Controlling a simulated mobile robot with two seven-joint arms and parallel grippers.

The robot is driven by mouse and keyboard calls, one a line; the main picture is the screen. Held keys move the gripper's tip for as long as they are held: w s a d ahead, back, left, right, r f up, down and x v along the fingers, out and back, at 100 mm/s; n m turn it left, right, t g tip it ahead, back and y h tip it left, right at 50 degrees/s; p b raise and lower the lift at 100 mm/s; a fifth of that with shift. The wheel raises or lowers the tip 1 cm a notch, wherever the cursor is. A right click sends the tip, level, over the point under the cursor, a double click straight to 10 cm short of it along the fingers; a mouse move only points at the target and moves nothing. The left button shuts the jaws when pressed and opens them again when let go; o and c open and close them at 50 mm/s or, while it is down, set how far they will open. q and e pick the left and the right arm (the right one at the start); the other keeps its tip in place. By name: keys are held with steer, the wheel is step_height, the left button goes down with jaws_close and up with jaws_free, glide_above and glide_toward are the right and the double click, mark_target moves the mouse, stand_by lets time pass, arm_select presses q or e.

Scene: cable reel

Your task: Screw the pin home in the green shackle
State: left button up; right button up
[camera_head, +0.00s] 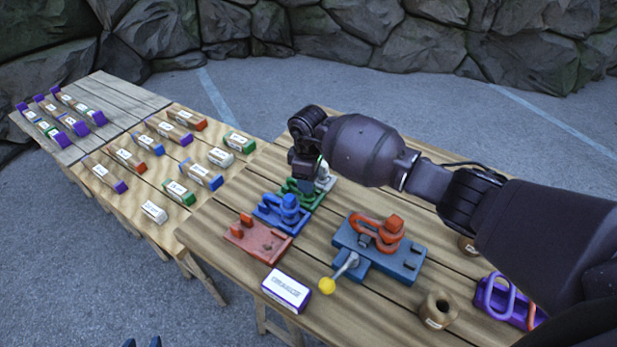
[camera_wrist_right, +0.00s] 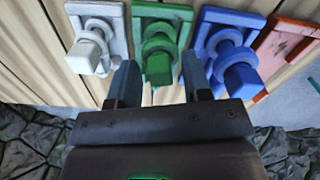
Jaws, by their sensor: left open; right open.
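The green shackle (camera_head: 299,193) sits on its green base in the row at the table's left part, partly hidden under my right gripper (camera_head: 308,172) in the head view. In the right wrist view the green shackle (camera_wrist_right: 160,42) is upright in the picture's middle, and its square green pin head (camera_wrist_right: 158,69) shows between the two open fingers of my right gripper (camera_wrist_right: 160,82). I cannot tell whether the fingers touch the pin. Only the dark fingertips of my left gripper (camera_head: 142,342) show at the bottom edge of the head view, spread apart and away from the table.
Blue (camera_wrist_right: 231,45) and white (camera_wrist_right: 97,38) shackles stand close on either side of the green one. A red base (camera_head: 257,240), a blue fixture (camera_head: 382,262) with an orange shackle and yellow-knobbed lever, and a purple-edged label block (camera_head: 286,291) are nearer.

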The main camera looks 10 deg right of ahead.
steer(key=o, duration=0.6)
steer(key=shift+c, duration=0.2)
step_height(320, 180, up, 11)
steer(key=shift+f, duration=0.1)
